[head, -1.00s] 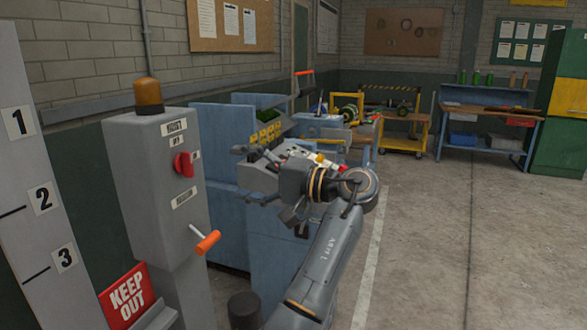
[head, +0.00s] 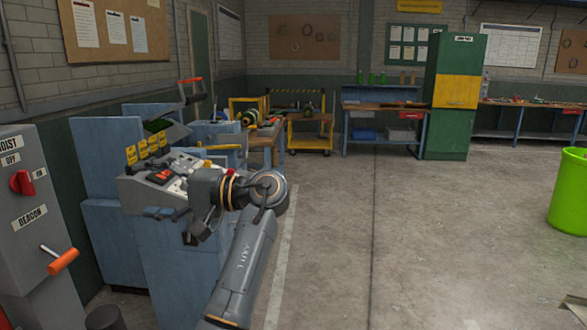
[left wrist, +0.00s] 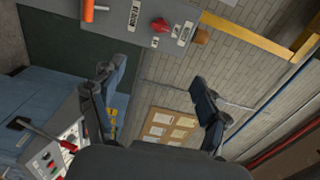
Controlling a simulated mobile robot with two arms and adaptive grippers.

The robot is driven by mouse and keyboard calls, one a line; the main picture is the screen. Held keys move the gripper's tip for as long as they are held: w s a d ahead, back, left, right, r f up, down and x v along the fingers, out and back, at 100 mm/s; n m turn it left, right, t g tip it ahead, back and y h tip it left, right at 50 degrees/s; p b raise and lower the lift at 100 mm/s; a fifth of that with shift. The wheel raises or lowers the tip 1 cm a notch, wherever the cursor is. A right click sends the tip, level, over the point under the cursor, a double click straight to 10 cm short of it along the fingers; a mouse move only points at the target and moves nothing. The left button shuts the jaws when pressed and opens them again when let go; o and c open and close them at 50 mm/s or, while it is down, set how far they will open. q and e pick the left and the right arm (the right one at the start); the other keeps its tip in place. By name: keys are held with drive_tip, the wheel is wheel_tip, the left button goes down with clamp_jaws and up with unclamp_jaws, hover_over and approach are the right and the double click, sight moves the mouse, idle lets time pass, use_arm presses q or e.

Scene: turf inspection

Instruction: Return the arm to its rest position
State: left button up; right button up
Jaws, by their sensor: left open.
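My left arm (head: 245,262) rises from the bottom of the head view, bent at the wrist. My left gripper (head: 170,226) points left, in front of the blue console (head: 190,265) with its sloped control panel; I cannot tell its exact gap to the console. In the left wrist view the two dark fingers (left wrist: 151,80) are spread apart with nothing between them. My right arm and gripper are not in view.
A grey hoist box (head: 25,225) with a red knob (head: 22,182) and an orange-handled lever (head: 62,261) stands at the left. A green bin (head: 568,195) is at the right. A yellow cart (head: 310,135) and green cabinet (head: 455,100) stand behind. The middle floor is clear.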

use_arm(q)
drive_tip(key=w+f+m+t+h, duration=0.2)
drive_tip(key=w+f+m+t, duration=0.15)
drive_tip(key=f, duration=1.05)
drive_tip(key=w+f+m+t+h, duration=0.3)
drive_tip(key=w+f+m, duration=0.2)
drive_tip(key=f, duration=1)
drive_tip(key=s+d+f+m+g+h, duration=0.1)
drive_tip(key=s+f+h, duration=0.3)
drive_tip(key=f, duration=1.1)
drive_tip(key=s+d+f+m+g+h, duration=0.15)
drive_tip(key=s+f, duration=0.45)
drive_tip(key=f, duration=0.9)
drive_tip(key=s+d+f+n+g+h, duration=0.15)
drive_tip(key=s+f+n+h, duration=0.3)
drive_tip(key=s+f, duration=1.75)
drive_tip(key=s+a+f+n+g+h, duration=0.1)
drive_tip(key=s+f+n, duration=0.1)
drive_tip(key=s, duration=1.2)
drive_tip(key=s+f+n+g+h, duration=0.1)
drive_tip(key=s+f+n+h, duration=0.1)
drive_tip(key=s, duration=1.2)
wheel_tip(320, 180, down, 2)
drive_tip(key=shift+s+a+f+n+g, duration=0.15)
drive_tip(key=shift+s+a+n+g, duration=0.05)
drive_tip(key=shift+a+n+g, duration=0.2)
